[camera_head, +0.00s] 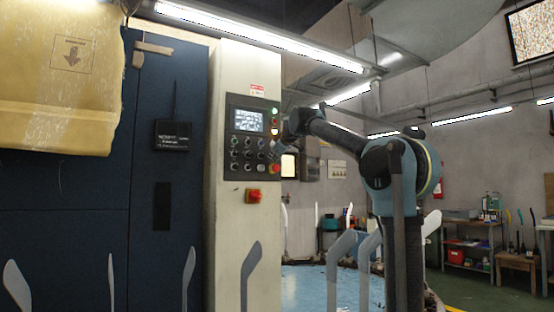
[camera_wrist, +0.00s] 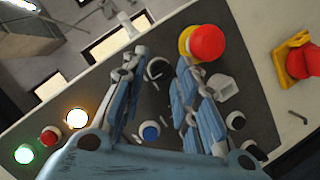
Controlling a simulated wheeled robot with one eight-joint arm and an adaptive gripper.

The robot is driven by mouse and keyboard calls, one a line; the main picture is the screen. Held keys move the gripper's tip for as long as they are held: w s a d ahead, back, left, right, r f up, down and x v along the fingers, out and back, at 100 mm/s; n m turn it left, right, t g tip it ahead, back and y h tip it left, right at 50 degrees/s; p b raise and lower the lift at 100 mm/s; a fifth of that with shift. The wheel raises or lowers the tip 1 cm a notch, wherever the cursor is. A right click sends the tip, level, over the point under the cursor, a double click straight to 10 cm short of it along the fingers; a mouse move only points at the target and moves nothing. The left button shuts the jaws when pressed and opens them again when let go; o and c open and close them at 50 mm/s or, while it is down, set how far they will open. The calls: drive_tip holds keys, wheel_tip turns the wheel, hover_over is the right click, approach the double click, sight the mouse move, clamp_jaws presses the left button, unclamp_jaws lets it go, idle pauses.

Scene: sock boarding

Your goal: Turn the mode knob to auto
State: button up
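The control panel (camera_head: 250,142) is dark, with a lit screen and rows of knobs and buttons, on a cream column. My gripper (camera_head: 275,149) is at the panel's right edge, its fingers hard to make out there. In the wrist view my gripper (camera_wrist: 159,62) is open, with its two blue-grey fingers apart over the panel. A dark round knob with a pale ring (camera_wrist: 157,70) shows between the fingertips; contact cannot be told. A grey knob (camera_wrist: 223,87) lies right of the right finger. No labels are readable, so I cannot tell which is the mode knob.
A red emergency button (camera_wrist: 207,43) on a yellow base sits close to the right finger. A blue button (camera_wrist: 151,132) lies between the fingers. A red switch on yellow (camera_wrist: 301,61) is at the right. Lit white (camera_wrist: 77,118) and green (camera_wrist: 24,154) lamps are at the left.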

drive_tip(key=shift+w+a+f, duration=0.1)
drive_tip(key=shift+w, duration=0.25)
